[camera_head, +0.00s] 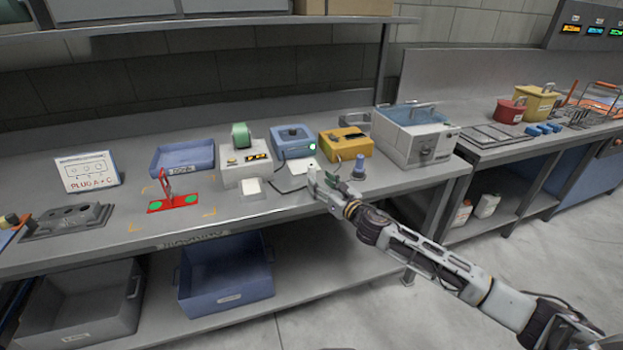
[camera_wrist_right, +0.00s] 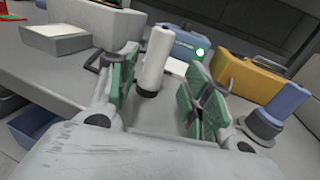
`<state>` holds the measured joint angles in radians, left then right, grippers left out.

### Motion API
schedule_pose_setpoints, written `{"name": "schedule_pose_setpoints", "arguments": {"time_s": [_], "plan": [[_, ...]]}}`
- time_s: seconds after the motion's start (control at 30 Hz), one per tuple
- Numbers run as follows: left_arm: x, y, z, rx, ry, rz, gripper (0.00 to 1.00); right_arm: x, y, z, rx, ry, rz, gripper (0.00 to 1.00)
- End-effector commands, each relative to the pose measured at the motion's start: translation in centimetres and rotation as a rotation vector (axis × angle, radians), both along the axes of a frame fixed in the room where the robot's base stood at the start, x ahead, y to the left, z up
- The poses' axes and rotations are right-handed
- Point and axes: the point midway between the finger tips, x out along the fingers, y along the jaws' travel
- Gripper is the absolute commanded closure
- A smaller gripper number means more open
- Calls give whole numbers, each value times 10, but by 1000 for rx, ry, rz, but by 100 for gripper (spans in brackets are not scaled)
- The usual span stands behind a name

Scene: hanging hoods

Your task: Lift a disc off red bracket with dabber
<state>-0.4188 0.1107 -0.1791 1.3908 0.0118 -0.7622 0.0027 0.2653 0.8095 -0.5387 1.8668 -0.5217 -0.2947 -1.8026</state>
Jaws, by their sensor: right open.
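The red bracket (camera_head: 180,201) lies on the left part of the bench, with an upright red part and a green disc (camera_head: 155,206) near each end. My right gripper (camera_head: 318,184) is open over the bench's front, well to the right of the bracket. In the wrist view a white upright cylinder (camera_wrist_right: 156,58), perhaps the dabber, stands between and just beyond the open green-padded fingers (camera_wrist_right: 160,95); I cannot tell if they touch it. A blue cylinder on a dark grey base (camera_wrist_right: 285,105) stands right of the fingers. My left gripper is out of view.
Behind the gripper stand a blue box with a green light (camera_head: 293,141), a yellow box (camera_head: 345,144) and a grey machine (camera_head: 412,135). A blue tray (camera_head: 183,158) lies behind the bracket.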

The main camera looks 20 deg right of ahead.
Motion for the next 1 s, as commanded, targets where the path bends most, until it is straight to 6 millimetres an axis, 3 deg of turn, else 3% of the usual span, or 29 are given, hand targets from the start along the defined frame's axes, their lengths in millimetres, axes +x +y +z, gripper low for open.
{"name": "schedule_pose_setpoints", "arguments": {"time_s": [0.47,1.0], "plan": [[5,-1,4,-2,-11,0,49,3,2,1,1,-1,0,51],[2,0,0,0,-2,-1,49,37,18,6,1,-2,-1,51]]}}
